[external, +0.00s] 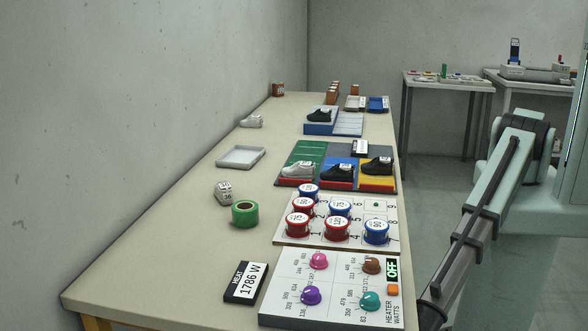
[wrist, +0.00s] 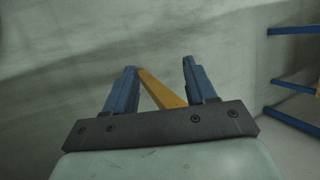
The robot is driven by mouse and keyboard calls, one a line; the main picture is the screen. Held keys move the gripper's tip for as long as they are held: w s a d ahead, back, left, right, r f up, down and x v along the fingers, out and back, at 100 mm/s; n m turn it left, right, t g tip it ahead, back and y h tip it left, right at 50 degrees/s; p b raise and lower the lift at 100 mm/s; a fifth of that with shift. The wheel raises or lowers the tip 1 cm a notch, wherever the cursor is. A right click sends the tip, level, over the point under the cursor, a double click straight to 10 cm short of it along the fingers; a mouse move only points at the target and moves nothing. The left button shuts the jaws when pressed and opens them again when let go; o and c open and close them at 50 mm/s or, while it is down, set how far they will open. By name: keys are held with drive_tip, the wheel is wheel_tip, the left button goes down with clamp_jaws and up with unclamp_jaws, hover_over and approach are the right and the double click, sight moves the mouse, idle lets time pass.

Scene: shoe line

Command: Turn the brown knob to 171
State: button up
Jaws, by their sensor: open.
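The brown knob (external: 371,265) sits at the back right of the white heater panel (external: 335,316) at the table's near end. Small scale numbers are printed around it, but its exact pointer setting is too small to read. My arm hangs at the right of the external view, and its gripper is out of that picture. In the wrist view my gripper (wrist: 157,80) is open, with two blue fingers apart and nothing held between them. The knob does not show in the wrist view.
The panel also bears a pink knob (external: 318,261), a purple knob (external: 311,295), a teal knob (external: 369,301), an orange button (external: 393,290) and an OFF display (external: 392,270). A black sign (external: 245,282) reads HEAT 1786 W. Red and blue tins stand behind the panel.

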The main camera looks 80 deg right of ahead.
drive_tip(key=s+a+r+m+t+y, duration=0.1)
drive_tip(key=a+r, duration=0.4)
drive_tip(key=a, duration=0.2)
drive_tip(key=s+a+r+t, duration=0.1)
drive_tip(key=s+a+r, duration=0.1)
drive_tip(key=a+r, duration=0.45)
wheel_tip(320, 180, up, 41)
drive_tip(key=n+t+h, duration=0.1)
drive_tip(key=n+h, duration=0.2)
drive_tip(key=h, duration=0.2)
hover_over(372, 260)
wheel_tip(372, 260, down, 13)
drive_tip(key=shift+a+r, duration=0.1)
drive_tip(key=shift+c, duration=0.2)
